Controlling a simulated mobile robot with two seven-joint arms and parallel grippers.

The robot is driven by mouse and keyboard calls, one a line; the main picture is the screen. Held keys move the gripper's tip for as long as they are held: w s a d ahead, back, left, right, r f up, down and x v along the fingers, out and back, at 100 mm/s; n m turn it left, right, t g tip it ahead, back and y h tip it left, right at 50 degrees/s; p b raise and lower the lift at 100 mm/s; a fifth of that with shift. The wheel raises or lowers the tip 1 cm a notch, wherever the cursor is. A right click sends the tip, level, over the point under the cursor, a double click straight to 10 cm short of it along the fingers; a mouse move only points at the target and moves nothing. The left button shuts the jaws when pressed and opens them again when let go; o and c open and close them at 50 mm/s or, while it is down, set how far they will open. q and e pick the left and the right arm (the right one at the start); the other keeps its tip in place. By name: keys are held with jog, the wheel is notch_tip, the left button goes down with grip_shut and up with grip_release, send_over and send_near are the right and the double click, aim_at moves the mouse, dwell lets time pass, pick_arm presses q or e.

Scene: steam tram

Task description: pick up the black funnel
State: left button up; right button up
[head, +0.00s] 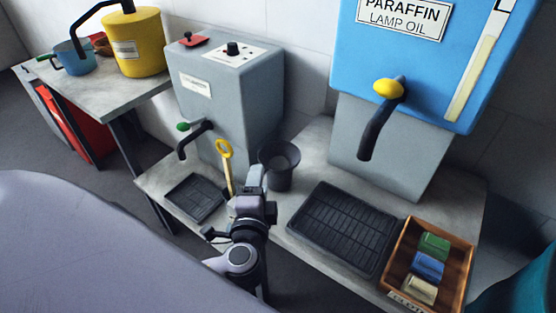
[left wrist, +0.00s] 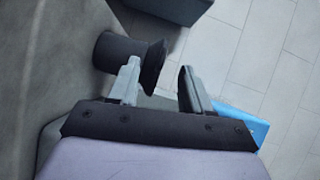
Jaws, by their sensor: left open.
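The black funnel (head: 279,168) stands upright, wide rim up, on the grey counter between the grey dispenser and the long black drip tray. My left gripper (head: 256,178) is just in front and left of it in the head view. In the left wrist view the funnel (left wrist: 118,52) lies beyond the fingers, and its flared rim shows partly in the gap between them. My left gripper (left wrist: 160,76) is open with nothing held; one fingertip overlaps the rim in the picture. I cannot tell whether they touch. My right gripper is not in view.
A grey dispenser (head: 225,95) stands behind left, with a yellow-ringed stick (head: 225,160) near my gripper. The blue lamp oil tank (head: 400,50) overhangs behind right. A drip tray (head: 343,225) and a wooden box (head: 458,262) of coloured blocks lie to the right.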

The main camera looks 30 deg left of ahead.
pick_arm(q)
jog(key=shift+x, duration=1.7)
jog(key=shift+f, duration=0.1)
grip_shut()
notch_tip(320, 180, up, 20)
jog(key=shift+p, duration=0.4)
jog(key=shift+r, duration=1.5)
